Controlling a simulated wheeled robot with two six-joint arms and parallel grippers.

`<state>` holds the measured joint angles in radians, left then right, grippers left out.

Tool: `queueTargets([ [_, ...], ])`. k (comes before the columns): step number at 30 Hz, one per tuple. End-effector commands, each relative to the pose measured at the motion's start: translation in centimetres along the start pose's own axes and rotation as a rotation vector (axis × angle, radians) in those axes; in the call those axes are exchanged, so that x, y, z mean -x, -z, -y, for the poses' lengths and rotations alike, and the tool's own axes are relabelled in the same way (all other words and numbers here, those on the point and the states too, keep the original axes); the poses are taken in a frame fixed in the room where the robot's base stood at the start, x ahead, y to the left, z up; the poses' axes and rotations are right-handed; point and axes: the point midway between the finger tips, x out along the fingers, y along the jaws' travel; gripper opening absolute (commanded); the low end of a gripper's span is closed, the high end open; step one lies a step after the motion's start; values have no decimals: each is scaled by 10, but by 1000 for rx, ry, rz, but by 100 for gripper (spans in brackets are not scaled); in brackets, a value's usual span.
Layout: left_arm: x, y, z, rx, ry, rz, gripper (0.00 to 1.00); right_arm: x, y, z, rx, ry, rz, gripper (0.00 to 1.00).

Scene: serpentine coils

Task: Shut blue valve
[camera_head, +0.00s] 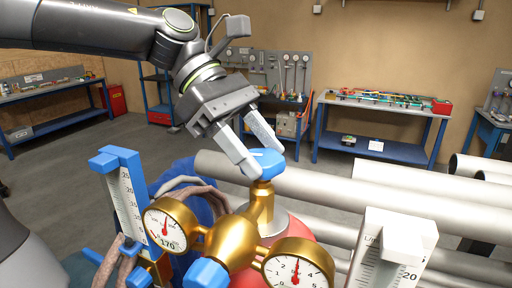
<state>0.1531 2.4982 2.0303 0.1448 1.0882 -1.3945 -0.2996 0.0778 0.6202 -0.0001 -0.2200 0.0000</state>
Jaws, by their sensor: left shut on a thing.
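The blue valve (266,163) is a round blue knob on top of a brass stem (261,203), near the middle of the head view. My left gripper (254,160) comes down from the upper left, with its two fingers on either side of the knob. It is shut on the blue valve, and the fingers hide part of the knob's rim. Another blue knob (206,274) sits lower, at the front of the brass body. My right gripper is not in view.
Two round gauges, one left (168,225) and one right (297,268), flank the brass body. A blue-framed flow meter (126,195) stands left and a white one (386,250) stands right. Large grey pipes (400,208) run behind to the right. Workbenches line the walls.

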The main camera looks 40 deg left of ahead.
Motion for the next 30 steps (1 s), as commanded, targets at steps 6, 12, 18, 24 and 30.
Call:
queueTargets([
  [6,1,-1,-2,-56,49,1,29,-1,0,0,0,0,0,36],
  [12,1,-1,-2,-80,72,1,29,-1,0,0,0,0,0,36],
  [18,1,-1,-2,-84,75,1,29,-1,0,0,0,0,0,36],
  [24,1,-1,-2,-84,75,1,29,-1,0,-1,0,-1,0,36],
  [30,1,-1,-2,-83,77,0,74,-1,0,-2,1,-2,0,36],
])
